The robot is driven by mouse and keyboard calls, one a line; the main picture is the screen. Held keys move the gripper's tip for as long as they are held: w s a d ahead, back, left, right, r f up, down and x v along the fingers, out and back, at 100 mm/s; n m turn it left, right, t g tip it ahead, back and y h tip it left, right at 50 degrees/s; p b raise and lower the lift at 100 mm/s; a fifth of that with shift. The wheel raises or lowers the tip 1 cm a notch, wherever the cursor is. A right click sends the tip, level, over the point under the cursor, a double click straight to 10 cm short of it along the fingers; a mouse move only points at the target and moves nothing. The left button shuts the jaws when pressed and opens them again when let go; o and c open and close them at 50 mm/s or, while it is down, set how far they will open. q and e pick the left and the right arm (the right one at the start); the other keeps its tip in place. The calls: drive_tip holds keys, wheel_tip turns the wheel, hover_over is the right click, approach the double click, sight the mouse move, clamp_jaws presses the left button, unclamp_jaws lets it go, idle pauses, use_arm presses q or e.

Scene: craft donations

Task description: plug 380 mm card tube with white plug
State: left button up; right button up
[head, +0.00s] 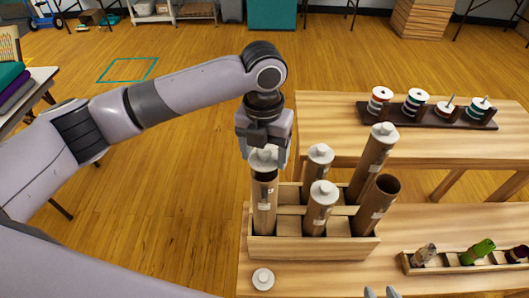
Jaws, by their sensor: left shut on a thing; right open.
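My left gripper (265,147) points down and is shut on a white plug (263,160), directly above the front-left card tube (265,212). The tube's dark mouth shows just below the plug; I cannot tell if they touch. Three other card tubes, including the tall back one (371,165), carry white caps. The right-hand tube (373,211) leans and its mouth is open. All stand in a wooden divided crate (313,247). Their labels are too small to read. A loose white plug (263,279) lies on the table in front. My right gripper (381,293) shows only its fingertips, apart, at the bottom edge.
A dark rack of spools (427,115) stands on the back table (330,104). A narrow wooden tray (463,264) with small bundles lies at the right of the front table (440,225). The front table is clear between crate and tray.

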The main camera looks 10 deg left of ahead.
idle(0.8)
use_arm(q)
drive_tip(key=o, duration=0.7)
drive_tip(key=shift+o, duration=0.2)
drive_tip(key=shift+r, duration=0.1)
wheel_tip(320, 180, up, 11)
idle(0.5)
